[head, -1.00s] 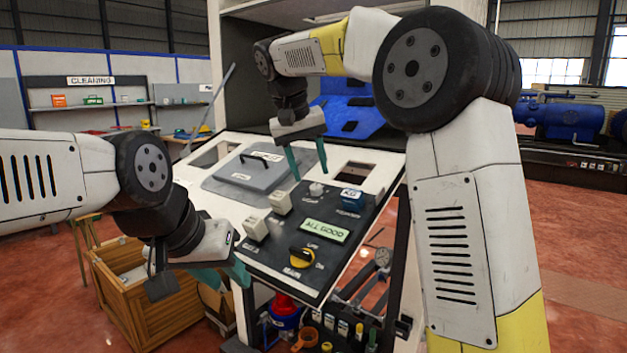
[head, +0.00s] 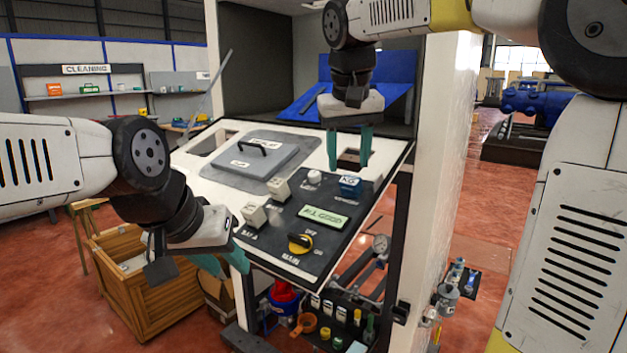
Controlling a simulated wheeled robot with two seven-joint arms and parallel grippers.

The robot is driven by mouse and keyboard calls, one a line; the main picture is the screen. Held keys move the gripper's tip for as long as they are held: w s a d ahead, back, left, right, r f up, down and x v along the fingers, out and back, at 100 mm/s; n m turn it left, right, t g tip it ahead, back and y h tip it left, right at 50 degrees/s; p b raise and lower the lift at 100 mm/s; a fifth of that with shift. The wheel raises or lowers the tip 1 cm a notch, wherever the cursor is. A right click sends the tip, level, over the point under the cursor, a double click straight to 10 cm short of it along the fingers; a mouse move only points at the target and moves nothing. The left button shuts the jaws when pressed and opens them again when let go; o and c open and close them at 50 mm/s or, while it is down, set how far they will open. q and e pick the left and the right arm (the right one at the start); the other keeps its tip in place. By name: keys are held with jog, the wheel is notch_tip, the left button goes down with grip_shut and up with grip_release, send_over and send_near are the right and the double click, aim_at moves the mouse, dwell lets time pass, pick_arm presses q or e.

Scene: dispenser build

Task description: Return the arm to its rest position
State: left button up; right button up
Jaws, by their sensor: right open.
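My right gripper (head: 350,150) is open and empty, its two teal fingers pointing down in front of the machine, above the upper right part of the control panel (head: 270,240). My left gripper (head: 226,268) is low at the panel's left front corner. Its teal fingers are partly hidden and I cannot tell whether they are apart. The tilted panel carries a grey lid (head: 250,166) with a black handle, white switch blocks (head: 255,215), a blue KG block (head: 350,186), a green-lit display reading "ALL GOOD" (head: 325,217) and a yellow-black main knob (head: 300,243).
A wooden crate (head: 150,305) stands on the floor at lower left. Under the panel are a gauge (head: 380,243), an orange cup (head: 304,324) and small bottles. A white machine post (head: 440,160) rises at right. A cleaning shelf (head: 90,95) is behind at left.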

jog(key=s+d+f+t+y, duration=0.1)
jog(key=s+d+f, duration=0.1)
jog(key=s+f, duration=0.2)
jog(key=s+d+f+m, duration=0.1)
jog(key=s+d+f, duration=0.2)
jog(key=s, duration=0.5)
jog(key=s+d+f+t+y, duration=0.1)
jog(key=s+d+f, duration=0.1)
jog(key=s+f, duration=0.3)
jog(key=shift+s+d+f+t+y, duration=0.2)
jog(key=shift+s+f+t+y, duration=0.1)
jog(key=shift+s, duration=0.15)
jog(key=shift+r, duration=0.1)
